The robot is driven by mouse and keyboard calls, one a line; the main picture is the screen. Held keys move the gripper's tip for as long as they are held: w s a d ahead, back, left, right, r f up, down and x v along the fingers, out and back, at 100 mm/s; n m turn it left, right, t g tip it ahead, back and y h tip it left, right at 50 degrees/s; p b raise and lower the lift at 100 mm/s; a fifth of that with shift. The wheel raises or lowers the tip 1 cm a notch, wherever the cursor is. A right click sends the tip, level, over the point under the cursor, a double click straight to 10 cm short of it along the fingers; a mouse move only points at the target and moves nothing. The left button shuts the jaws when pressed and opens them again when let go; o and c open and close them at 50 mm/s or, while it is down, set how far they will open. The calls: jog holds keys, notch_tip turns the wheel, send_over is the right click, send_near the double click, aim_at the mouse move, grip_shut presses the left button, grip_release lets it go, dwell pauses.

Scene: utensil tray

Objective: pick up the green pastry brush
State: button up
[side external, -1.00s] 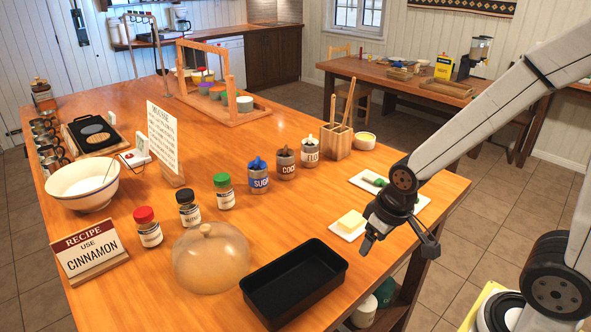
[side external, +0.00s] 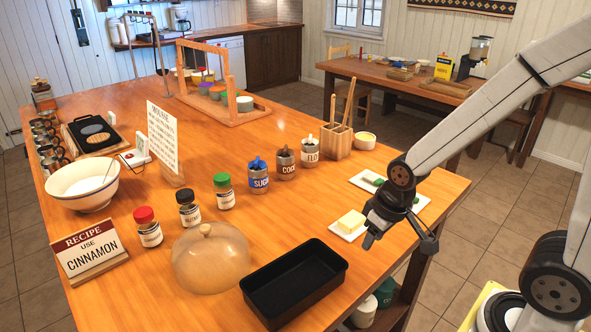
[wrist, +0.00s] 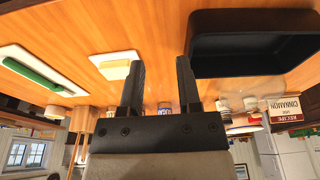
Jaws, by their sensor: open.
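A green item, seemingly the pastry brush, lies on a white tray (side external: 417,203) at the right of the table. Its green handle (wrist: 32,75) shows at the left of the wrist view. In the side view my arm hides part of it, and green parts (side external: 377,181) show to the left of the arm. My gripper (side external: 400,240) is open and empty, with its two fingers apart. In the wrist view the gap between the fingers (wrist: 160,68) shows bare wood, and the green item is well to the left of them.
A butter block (side external: 351,221) on a small white plate sits just left of my gripper. Labelled jars and a wooden utensil holder (side external: 337,141) stand farther back.

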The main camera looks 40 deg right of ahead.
jog(key=w+d+y, duration=0.1)
jog(key=w+d, duration=0.1)
jog(key=d, duration=0.9)
jog(key=w+d+f+t+y, duration=0.1)
jog(key=w+d, duration=0.1)
jog(key=d, duration=1)
jog(key=w+d+f+t+y, duration=0.1)
jog(key=w+d, duration=0.1)
jog(key=d, duration=0.9)
jog(key=shift+w+d+m, duration=0.15)
jog(key=shift+w+m, duration=0.25)
jog(key=shift+x, duration=3.8)
jog(key=shift+w, duration=0.15)
jog(key=shift+f, duration=0.15)
jog(key=shift+a, duration=0.25)
grip_shut()
